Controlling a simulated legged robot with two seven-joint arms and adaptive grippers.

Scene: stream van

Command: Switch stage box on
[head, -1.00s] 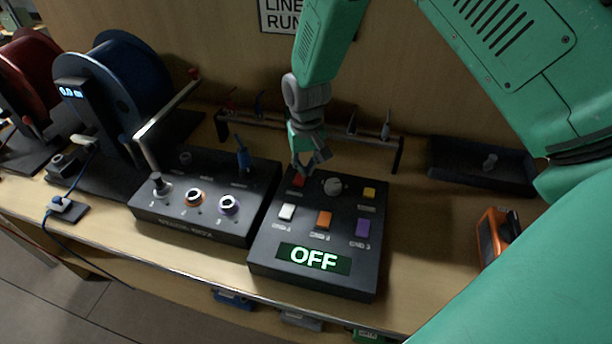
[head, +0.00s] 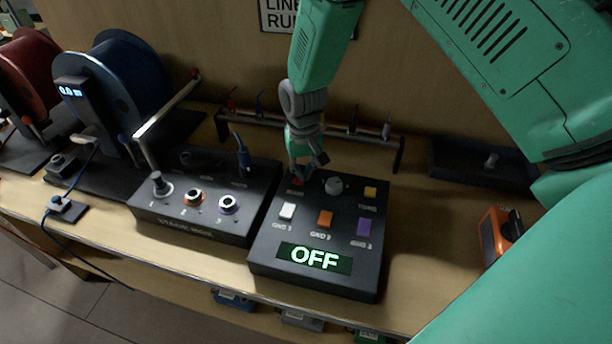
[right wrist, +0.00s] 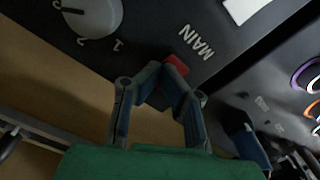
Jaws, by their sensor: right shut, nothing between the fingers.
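The stage box (head: 262,262) is a dark panel on the bench whose green display (head: 314,258) reads OFF. Its red button (right wrist: 177,66), beside the label MAIN, shows in the right wrist view at the tips of my right gripper (right wrist: 165,70). In the head view my right gripper (head: 307,174) is shut and empty over the panel's back left corner and mostly covers that button. I cannot tell whether the fingertips touch it. A grey knob (head: 334,186) and white (head: 287,211), orange (head: 325,218), purple (head: 364,227) and yellow (head: 370,192) buttons are on the panel. My left gripper is not in view.
A second dark box (head: 190,222) with numbered sockets stands close on the left. A low rack (head: 375,143) is behind the panel. A blue reel (head: 123,85) stands at the left, an orange device (head: 492,237) at the right. Bare bench lies right of the panel.

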